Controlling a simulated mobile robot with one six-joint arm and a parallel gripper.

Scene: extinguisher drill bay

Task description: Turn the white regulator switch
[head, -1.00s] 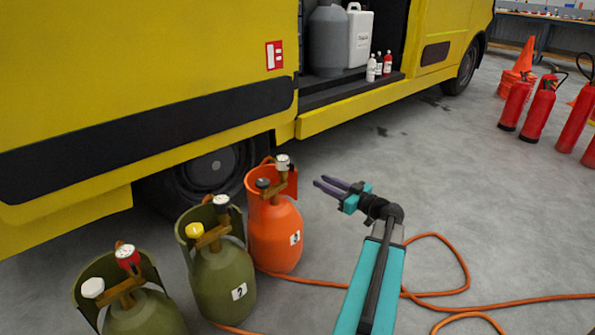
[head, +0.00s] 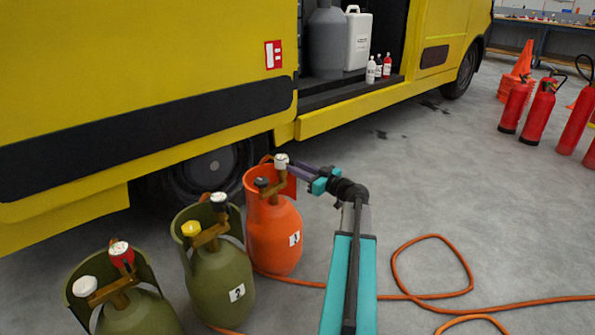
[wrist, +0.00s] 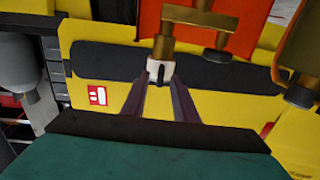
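An orange gas cylinder (head: 274,235) marked 3 stands upright by the yellow vehicle. Its brass regulator carries a white switch (head: 282,160) on top and a black knob (head: 261,183) to the left. The white switch, with a dark mark on its face, also shows in the wrist view (wrist: 160,72). My gripper (head: 292,166) is level with this switch, on its right side. In the wrist view my gripper (wrist: 161,82) has its two purple fingers apart, their tips at either edge of the switch. I cannot tell whether they touch it.
Two green cylinders stand to the left, one (head: 220,280) with a yellow knob (head: 191,229), the other (head: 130,315) with white (head: 85,287) and red (head: 121,254) knobs. An orange hose (head: 432,297) lies on the floor. Red extinguishers (head: 538,115) stand far right.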

